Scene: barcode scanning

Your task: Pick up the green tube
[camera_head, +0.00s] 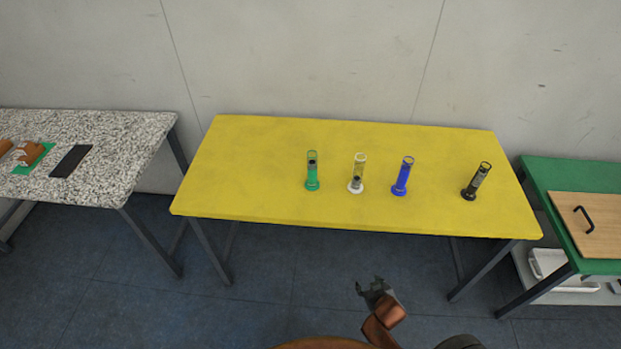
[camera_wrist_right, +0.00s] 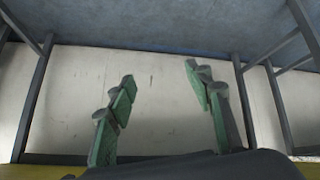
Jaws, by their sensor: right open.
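The green tube (camera_head: 312,172) stands upright on a round green foot on the yellow table (camera_head: 250,150), leftmost of the tubes there. My right gripper (camera_head: 374,286) is in front of the table's near edge, over the floor and well away from the green tube. In the right wrist view, its two green-padded fingers (camera_wrist_right: 158,85) are spread apart with nothing between them. No tube shows in that view. My left gripper is in neither view.
A white tube (camera_head: 357,173), a blue tube (camera_head: 403,176) and a black tube (camera_head: 476,181) stand right of the green one. A speckled table (camera_head: 110,130) is at left, and a green table (camera_head: 570,175) with a wooden board (camera_head: 595,228) is at right. The yellow table's left part is clear.

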